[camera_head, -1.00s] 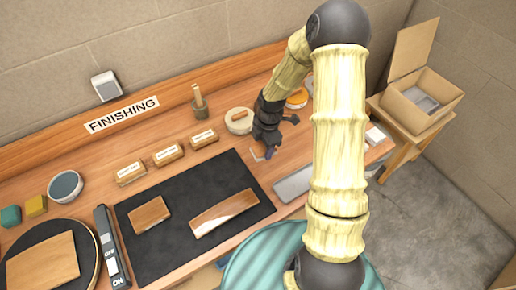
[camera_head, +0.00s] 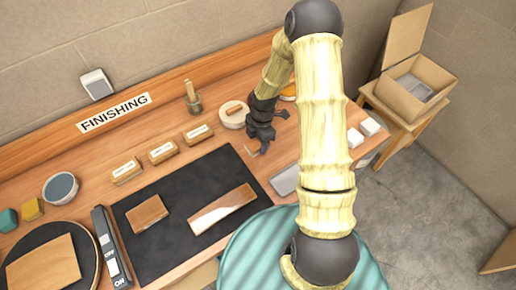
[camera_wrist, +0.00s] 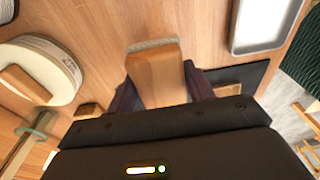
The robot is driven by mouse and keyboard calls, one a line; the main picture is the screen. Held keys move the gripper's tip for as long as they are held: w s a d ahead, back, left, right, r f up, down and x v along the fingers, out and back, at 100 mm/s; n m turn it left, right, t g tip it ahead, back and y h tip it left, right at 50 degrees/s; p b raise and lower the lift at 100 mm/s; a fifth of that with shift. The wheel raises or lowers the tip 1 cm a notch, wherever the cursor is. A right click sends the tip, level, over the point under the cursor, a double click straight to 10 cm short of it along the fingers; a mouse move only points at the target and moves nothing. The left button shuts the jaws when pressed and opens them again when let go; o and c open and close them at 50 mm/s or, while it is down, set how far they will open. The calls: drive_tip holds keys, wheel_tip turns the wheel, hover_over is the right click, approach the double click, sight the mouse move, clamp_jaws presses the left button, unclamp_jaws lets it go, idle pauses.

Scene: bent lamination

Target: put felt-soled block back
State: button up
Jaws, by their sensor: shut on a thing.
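My gripper (camera_head: 263,148) is low over the bench, just right of the round cream dish. In the wrist view, my gripper (camera_wrist: 160,92) is shut on a wooden block (camera_wrist: 158,72) with a grey felt layer along its far edge. The dark fingers press on both sides of the block. In the head view the block is mostly hidden by the gripper. I cannot tell whether the block touches the bench.
Labelled blocks (camera_head: 162,152) stand in a row behind the black mat (camera_head: 160,246). The cream dish (camera_head: 233,115), which holds a wooden piece, and a grey tray (camera_head: 285,181) are close to the gripper. An open carton (camera_head: 418,90) stands at right.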

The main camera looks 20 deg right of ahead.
sight(258, 150)
drive_tip(key=shift+f, duration=0.4)
drive_tip(key=shift+f+p, duration=0.65)
drive_tip(key=shift+f, duration=1.4)
drive_tip(key=shift+f, duration=0.15)
drive_tip(key=o, duration=1)
drive_tip(key=r+b, duration=0.1)
drive_tip(key=r, duration=0.3)
drive_tip(key=r+b, duration=0.1)
drive_tip(key=r, duration=0.3)
drive_tip(key=d+r+b, duration=0.1)
drive_tip(key=r, duration=0.3)
drive_tip(key=shift+w+r, duration=0.15)
